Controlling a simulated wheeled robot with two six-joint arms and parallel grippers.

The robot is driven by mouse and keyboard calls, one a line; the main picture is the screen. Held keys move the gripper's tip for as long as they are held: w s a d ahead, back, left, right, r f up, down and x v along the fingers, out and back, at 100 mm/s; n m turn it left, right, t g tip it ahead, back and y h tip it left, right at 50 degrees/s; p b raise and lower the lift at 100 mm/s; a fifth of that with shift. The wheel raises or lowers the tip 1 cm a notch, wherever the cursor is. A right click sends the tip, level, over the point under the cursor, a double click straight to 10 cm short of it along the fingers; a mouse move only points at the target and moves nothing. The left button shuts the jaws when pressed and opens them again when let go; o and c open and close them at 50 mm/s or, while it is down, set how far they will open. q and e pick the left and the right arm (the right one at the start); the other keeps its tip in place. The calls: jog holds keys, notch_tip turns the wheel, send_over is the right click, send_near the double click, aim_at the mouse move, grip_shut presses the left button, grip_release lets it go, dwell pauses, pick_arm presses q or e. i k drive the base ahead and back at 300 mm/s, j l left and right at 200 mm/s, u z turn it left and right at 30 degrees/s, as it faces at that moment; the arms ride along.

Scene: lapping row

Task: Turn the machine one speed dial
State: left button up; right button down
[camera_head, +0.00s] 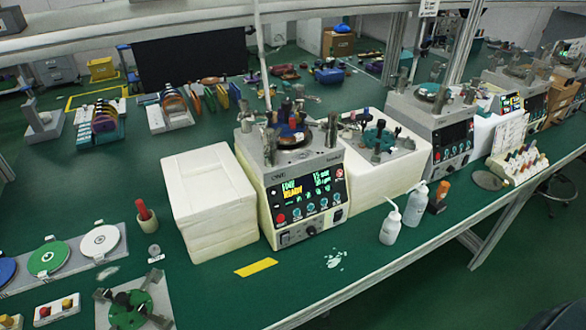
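The nearest lapping machine (276,180) stands at the middle of the green bench. Its front panel (308,192) is lit and shows yellow text reading READY. Several small round controls (310,214) sit in a row under the text. A dark knob (311,231) is on the lower front face; I cannot tell which control is the speed dial. A second machine (440,125) with a dark front panel stands further right. No number marking a machine is readable. Neither of my grippers is in view.
A white block (208,200) stands left of the nearest machine. White bottles (391,226) and an orange-capped bottle (438,198) stand at its right. A yellow strip (256,267) and small pale pieces (335,259) lie in front, with bare bench around them.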

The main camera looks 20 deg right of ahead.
aim_at(311, 230)
jog(key=u, duration=0.3)
jog(key=l+u, duration=0.25)
jog(key=l, duration=0.25)
jog(key=k+l+u, duration=0.1)
jog(key=l+u, duration=0.2)
jog(key=l, duration=0.15)
jog(key=k+l+u, duration=0.25)
jog(key=l, duration=0.2)
jog(key=i, duration=0.1)
